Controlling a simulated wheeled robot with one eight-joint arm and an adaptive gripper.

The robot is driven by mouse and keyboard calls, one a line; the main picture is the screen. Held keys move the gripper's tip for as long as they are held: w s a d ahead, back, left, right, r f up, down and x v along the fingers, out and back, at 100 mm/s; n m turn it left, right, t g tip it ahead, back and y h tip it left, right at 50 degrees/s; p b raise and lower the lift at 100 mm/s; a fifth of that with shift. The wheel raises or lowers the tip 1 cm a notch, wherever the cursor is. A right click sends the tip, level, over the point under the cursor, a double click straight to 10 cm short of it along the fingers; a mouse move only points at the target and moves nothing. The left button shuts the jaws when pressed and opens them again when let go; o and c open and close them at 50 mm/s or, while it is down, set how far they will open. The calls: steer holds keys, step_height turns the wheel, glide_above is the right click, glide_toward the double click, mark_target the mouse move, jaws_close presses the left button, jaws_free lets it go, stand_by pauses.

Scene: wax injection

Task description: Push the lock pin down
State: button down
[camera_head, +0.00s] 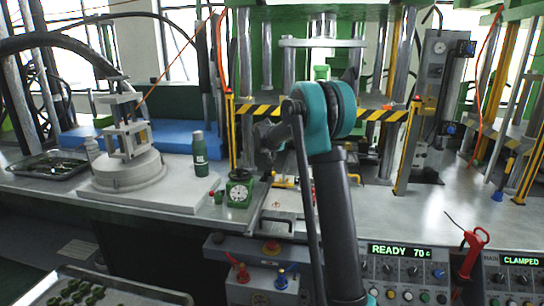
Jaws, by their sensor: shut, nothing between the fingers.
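My arm rises through the middle of the picture, with a teal joint at its top. My gripper (268,154) is the dark end to the left of that joint and looks shut and empty. It is in front of the press, above the metal work surface (215,160). I cannot make out the lock pin for certain; my arm covers part of the press. Small yellow fittings (284,181) show on the work surface below my gripper, apart from it.
A yellow-black striped bar (258,110) crosses the press behind my arm. A green bottle (200,154), a green dial gauge (239,188) and a grey round-based fixture (125,170) stand left. Control panels (402,272) with a red-handled tool (470,252) are at front right.

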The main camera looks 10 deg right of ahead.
steer(key=shift+f, duration=1.4)
steer(key=w+r+v, duration=0.2)
steer(key=v, duration=1.1)
steer(key=shift+d, duration=0.35)
